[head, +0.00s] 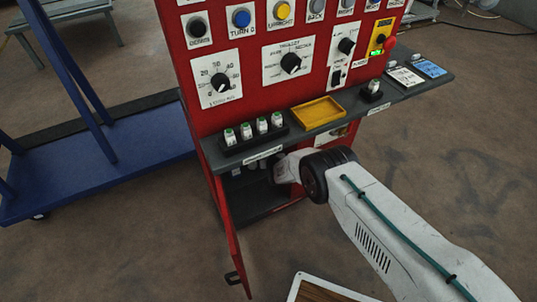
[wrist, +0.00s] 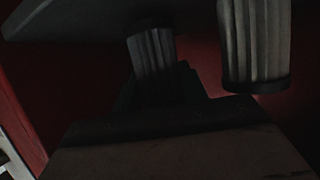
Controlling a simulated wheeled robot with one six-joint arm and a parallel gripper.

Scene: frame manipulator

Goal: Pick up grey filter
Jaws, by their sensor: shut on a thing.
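My gripper (head: 284,168) reaches into the open compartment under the shelf of the red cabinet. Its fingertips are hidden in the head view. In the dark wrist view, my gripper (wrist: 160,98) is shut on a ribbed dark grey filter (wrist: 152,52). A second, lighter ribbed filter (wrist: 255,42) is to the right, apart from the held one. The deep shadow hides how the fingers meet the filter.
The shelf (head: 340,128) is just above my gripper and carries small white bottles (head: 246,131) and a yellow tray (head: 316,112). The red cabinet door (head: 232,240) stands open at the left. A blue cart (head: 100,160) is farther left. Floor is clear at the right.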

